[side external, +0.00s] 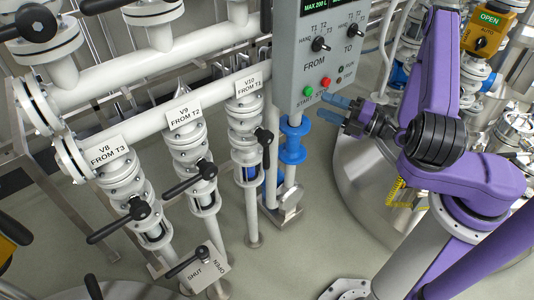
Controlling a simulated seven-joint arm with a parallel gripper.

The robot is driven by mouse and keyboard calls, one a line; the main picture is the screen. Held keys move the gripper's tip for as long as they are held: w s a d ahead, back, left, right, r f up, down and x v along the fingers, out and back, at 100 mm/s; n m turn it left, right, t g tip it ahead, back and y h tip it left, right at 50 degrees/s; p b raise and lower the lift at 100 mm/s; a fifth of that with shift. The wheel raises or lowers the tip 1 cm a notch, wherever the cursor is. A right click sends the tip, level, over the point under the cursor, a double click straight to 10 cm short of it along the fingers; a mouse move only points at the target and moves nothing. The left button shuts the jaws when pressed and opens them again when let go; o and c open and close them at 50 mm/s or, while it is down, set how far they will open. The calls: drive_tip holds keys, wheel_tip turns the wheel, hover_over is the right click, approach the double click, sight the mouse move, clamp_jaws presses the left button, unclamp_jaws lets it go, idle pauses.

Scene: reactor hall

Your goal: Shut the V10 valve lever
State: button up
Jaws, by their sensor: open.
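The V10 valve (246,130) stands on the rightmost of three vertical pipes, under a white label "V10 FROM T1" (249,84). Its black lever (266,152) is on the valve's right side and points downward, roughly along the pipe.
The V9 lever (191,183) and V8 lever (118,222) lie across their pipes at the left. A SHUT/OPEN plate (208,270) with a lever sits below. The grey control panel (325,50) hangs close above my gripper. A steel vessel (362,185) stands below it.

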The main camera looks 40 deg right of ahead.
drive_tip(key=s+a+n+g+y, duration=0.65)
drive_tip(key=a+n+g, duration=0.25)
drive_tip(key=n+g, duration=0.15)
drive_tip(key=s+a+n+g+y, duration=0.65)
drive_tip(key=a+n+g, duration=0.2)
drive_tip(key=g, duration=0.25)
drive_tip(key=s+d+f+n+g+h, duration=0.25)
drive_tip(key=s+n+g+h, duration=0.25)
drive_tip(key=n+g+h, duration=0.5)
drive_tip(key=s+d+f+n+g+h, duration=0.2)
drive_tip(key=s+d+n+g+h, duration=0.3)
drive_tip(key=n+g+h, duration=0.6)
drive_tip(key=d+f+n+t+h, duration=0.35)
drive_tip(key=n+t+h, duration=0.25)
drive_tip(key=n+h, duration=0.4)
drive_tip(key=n+t, duration=2.8)
drive_tip(key=t, duration=0.6)
approach(267, 158)
drive_tip(key=x, duration=1.1)
drive_tip(key=shift+w, duration=0.15)
